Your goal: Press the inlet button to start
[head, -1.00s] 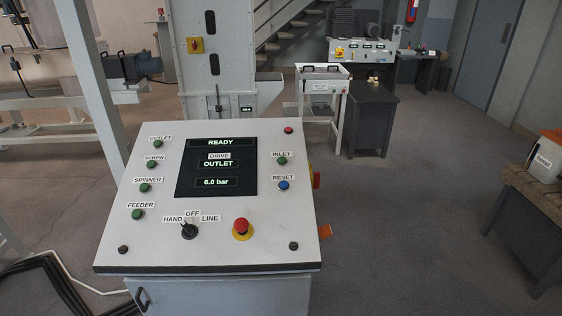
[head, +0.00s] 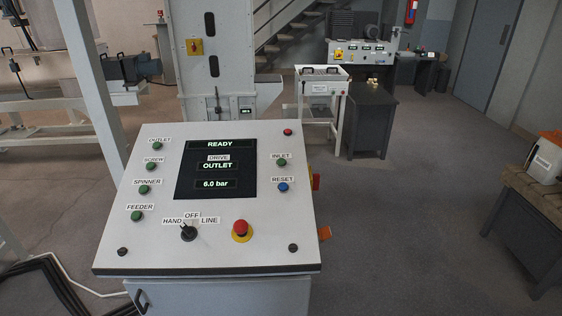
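The green inlet button (head: 281,162) sits on the right side of a sloped white control panel (head: 265,258), just below its INLET label. The blue reset button (head: 283,187) is below it. The panel's dark screen (head: 216,169) reads READY, DRIVE OUTLET and 6.0 bar. Green outlet (head: 158,145), screw (head: 151,166), spinner (head: 143,189) and feeder (head: 137,216) buttons line the left side. Neither of my grippers is in view.
A black selector switch (head: 188,232) and a red emergency stop (head: 240,228) are low on the panel. A post (head: 97,90) stands behind its left side. A wooden bench (head: 530,200) is at the right. Floor between panel and bench is clear.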

